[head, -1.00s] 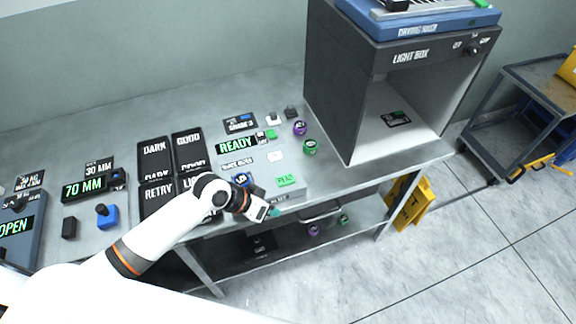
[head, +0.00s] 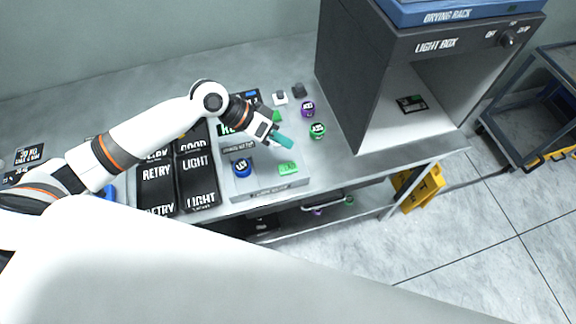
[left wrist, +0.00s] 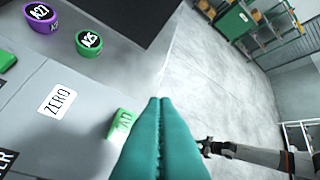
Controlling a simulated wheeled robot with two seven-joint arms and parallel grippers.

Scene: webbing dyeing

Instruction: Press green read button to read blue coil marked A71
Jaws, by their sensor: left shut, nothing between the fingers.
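The blue coil (head: 242,168) sits on the left part of the grey reader (head: 240,188); its marking is too small to read surely. The green read button (head: 288,169) is on the reader's right part, near its front edge. In the left wrist view the button (left wrist: 121,125) shows just left of the fingertips, partly hidden behind them. My left gripper (head: 283,139) has teal fingers, shut and empty, and appears above the reader, behind the button in the head view. My right gripper (left wrist: 205,147) shows small in the left wrist view; its jaw state is unclear.
A purple coil (head: 308,109) and a green coil (head: 317,130) stand right of the reader, beside the light box (head: 345,80). Black labelled trays (head: 157,190) lie to the left. A white ZERO label (left wrist: 58,102) is near the button. My arm hides part of the table.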

